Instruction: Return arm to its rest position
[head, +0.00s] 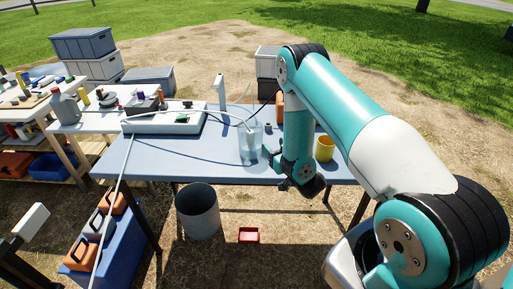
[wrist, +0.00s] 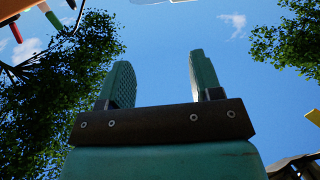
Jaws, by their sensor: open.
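My arm arches from the lower right over the blue-grey table (head: 190,158), its elbow high and its wrist hanging down at the table's front edge. My gripper (head: 268,155) is small and partly hidden in the head view, just right of a clear container (head: 250,143); I cannot tell whether they touch. In the wrist view my gripper (wrist: 158,75) has its two teal fingers wide apart, with only sky and leaves between them. It holds nothing.
A yellow cup (head: 324,148) stands right of my wrist. A white box (head: 163,123) with a hose and a white post (head: 221,92) are on the table. A grey bin (head: 198,211) and a red tray (head: 248,235) are on the ground in front. Grey crates (head: 84,43) stand behind left.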

